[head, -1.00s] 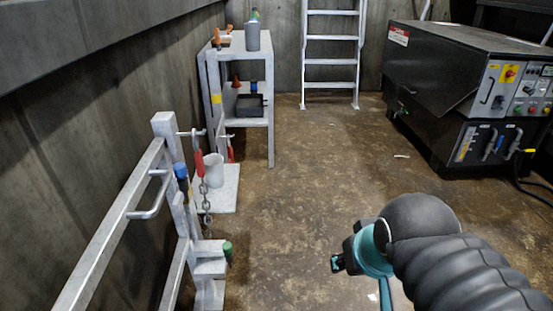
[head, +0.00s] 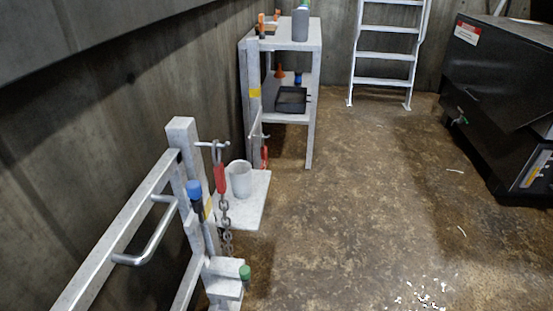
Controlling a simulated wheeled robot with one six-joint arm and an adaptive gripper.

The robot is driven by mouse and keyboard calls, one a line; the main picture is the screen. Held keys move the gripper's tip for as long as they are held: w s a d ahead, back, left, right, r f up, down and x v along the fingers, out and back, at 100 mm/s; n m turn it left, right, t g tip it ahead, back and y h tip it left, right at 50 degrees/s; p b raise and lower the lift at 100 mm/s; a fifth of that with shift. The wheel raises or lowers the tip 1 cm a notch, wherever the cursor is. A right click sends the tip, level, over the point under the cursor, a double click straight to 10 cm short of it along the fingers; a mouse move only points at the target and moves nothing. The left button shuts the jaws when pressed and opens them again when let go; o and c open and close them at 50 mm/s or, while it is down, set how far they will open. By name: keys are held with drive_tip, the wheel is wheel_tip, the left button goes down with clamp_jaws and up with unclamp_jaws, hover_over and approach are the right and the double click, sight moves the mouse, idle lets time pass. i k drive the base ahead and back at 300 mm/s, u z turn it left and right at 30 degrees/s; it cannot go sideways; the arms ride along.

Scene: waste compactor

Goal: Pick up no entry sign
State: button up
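I cannot make out a no entry sign in the head view. My gripper is not in view, and no part of my arm shows.
A white railing post (head: 184,150) with a handle (head: 150,235) and a red-hooked chain (head: 225,215) stands at left. Behind it are a white cup (head: 240,179) and a shelf unit (head: 309,105). A ladder (head: 386,57) and black machine (head: 500,95) stand farther back. The middle floor (head: 350,200) is mostly clear.

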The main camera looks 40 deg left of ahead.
sight(264, 150)
drive_tip(key=i, duration=0.9)
drive_tip(key=u, duration=2)
drive_tip(key=k, duration=0.4)
drive_tip(key=z, duration=1.25)
drive_tip(key=i, duration=1.35)
drive_tip(key=u, duration=1.25)
drive_tip(key=i, duration=0.8)
drive_tip(key=u, duration=0.8)
